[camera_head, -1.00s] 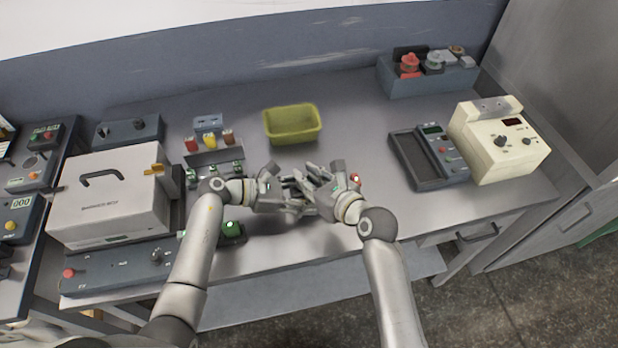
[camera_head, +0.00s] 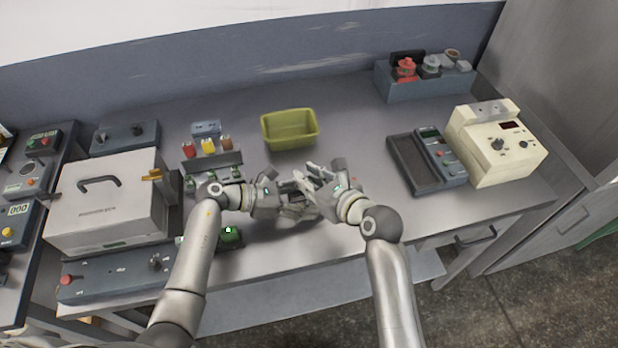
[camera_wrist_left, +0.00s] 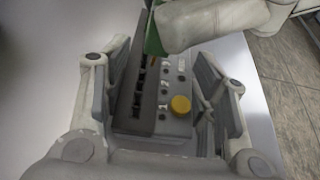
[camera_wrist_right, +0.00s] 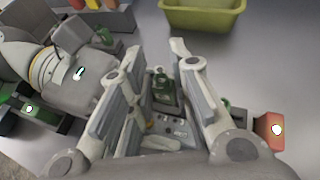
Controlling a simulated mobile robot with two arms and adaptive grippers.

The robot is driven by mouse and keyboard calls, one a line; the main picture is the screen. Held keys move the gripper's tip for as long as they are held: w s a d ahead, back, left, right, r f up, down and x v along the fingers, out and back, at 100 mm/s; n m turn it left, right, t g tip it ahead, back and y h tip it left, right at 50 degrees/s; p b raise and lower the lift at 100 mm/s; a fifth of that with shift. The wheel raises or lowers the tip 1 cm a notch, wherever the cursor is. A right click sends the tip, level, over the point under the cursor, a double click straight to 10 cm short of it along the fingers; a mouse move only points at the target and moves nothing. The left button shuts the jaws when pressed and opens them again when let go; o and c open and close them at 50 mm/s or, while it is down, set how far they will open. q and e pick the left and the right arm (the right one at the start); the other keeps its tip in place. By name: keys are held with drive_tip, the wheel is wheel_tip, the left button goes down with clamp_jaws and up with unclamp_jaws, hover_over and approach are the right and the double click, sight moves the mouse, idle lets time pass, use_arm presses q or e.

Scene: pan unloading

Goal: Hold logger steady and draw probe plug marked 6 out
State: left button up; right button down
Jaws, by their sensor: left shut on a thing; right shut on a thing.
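The logger (camera_wrist_left: 180,125), a grey box with dark slots and a yellow knob, lies between the fingers of my left gripper (camera_wrist_left: 162,58). My left gripper (camera_head: 288,206) is shut on it. My right gripper (camera_head: 308,188) is shut on a green plug (camera_wrist_left: 153,40) at the logger's far end. A green plug (camera_wrist_right: 162,87) also shows between the right gripper's fingers (camera_wrist_right: 155,55) in the right wrist view. I cannot tell whether the held plug is still seated, and cannot read its number. The hands hide most of the logger in the head view.
A yellow-green bin (camera_head: 289,130) stands behind the hands. A rack with coloured plugs (camera_head: 212,160) and a large grey case (camera_head: 105,205) are at left. A dark tray device (camera_head: 425,160) and cream meter (camera_head: 497,145) are at right.

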use_arm(q)
drive_tip(key=o, duration=1.3)
drive_tip(key=shift+v, duration=4.05)
drive_tip(key=shift+d, duration=0.1)
